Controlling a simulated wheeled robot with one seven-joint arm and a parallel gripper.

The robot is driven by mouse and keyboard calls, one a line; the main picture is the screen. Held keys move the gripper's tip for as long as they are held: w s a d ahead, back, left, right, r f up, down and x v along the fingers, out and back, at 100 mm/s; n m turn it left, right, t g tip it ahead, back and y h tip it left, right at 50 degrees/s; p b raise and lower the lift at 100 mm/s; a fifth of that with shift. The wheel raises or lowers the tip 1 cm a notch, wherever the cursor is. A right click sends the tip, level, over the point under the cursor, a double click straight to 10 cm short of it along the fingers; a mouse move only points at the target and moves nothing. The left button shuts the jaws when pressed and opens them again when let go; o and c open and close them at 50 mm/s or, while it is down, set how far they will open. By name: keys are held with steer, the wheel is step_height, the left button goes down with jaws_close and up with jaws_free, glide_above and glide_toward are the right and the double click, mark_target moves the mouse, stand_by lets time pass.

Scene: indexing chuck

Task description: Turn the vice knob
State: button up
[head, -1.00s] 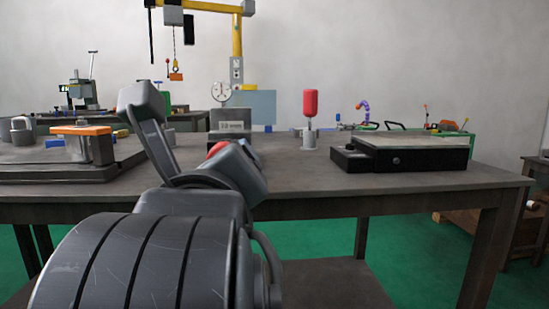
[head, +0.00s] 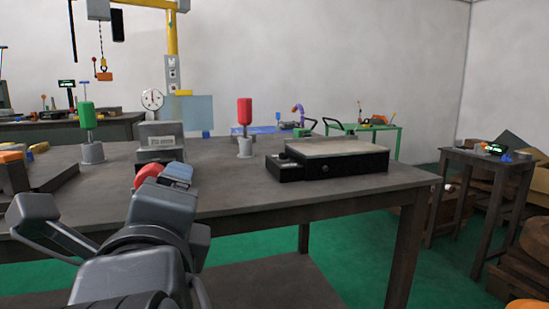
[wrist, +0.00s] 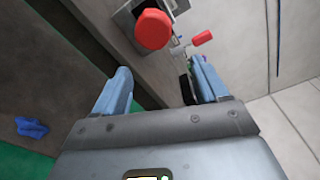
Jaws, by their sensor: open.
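A round red knob (wrist: 153,29) sits on the front of a grey metal box in the wrist view. In the head view the knob (head: 145,174) is partly hidden behind my gripper. The grey box (head: 160,140), with a label plate, stands on the workbench. My gripper (wrist: 160,72) is open, with its two blue fingers apart and nothing between them. The knob lies ahead of the fingertips, above the gap in the wrist picture, and looks apart from them. In the head view a blue finger of my gripper (head: 178,172) shows right of the knob.
A red-handled tool (head: 244,112) and a green-handled tool (head: 87,115) stand in holders either side of the box. A black flat-topped plate unit (head: 330,157) is to the right. The workbench front edge (head: 330,200) runs below. A smaller table (head: 490,165) stands further right.

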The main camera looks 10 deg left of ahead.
steer(key=w+d+f+n+p, duration=0.1)
steer(key=d+n+p, duration=0.1)
steer(key=n, duration=0.5)
steer(key=w+d+f+n+t+h+p, duration=0.1)
steer(key=d+n+p, duration=0.1)
steer(key=n+p, duration=0.3)
steer(key=w+d+f+n+h+p, duration=0.1)
steer(key=n+p, duration=0.3)
steer(key=n, duration=0.5)
steer(key=shift+w+d+f, duration=0.3)
steer(key=shift+d+f, duration=0.1)
steer(key=shift+f, duration=0.1)
steer(key=n+p, duration=0.1)
steer(key=n, duration=0.2)
steer(key=shift+d+f+p, duration=0.15)
steer(key=shift+p, duration=0.15)
steer(key=n+p, duration=0.1)
steer(key=n, duration=0.1)
steer(key=shift+s+n+p, duration=0.15)
steer(key=shift+n+p, duration=0.2)
steer(key=shift+n, duration=0.05)
steer(key=n+g+y+p, duration=0.1)
steer(key=n+y+p, duration=0.2)
steer(key=n+p, duration=2.25)
glide_toward(153, 169)
step_height(153, 169, down, 2)
steer(key=w+a+n+b, duration=0.2)
steer(key=w+n+b, duration=0.1)
steer(key=n+b, duration=0.4)
steer(key=shift+x, duration=3.75)
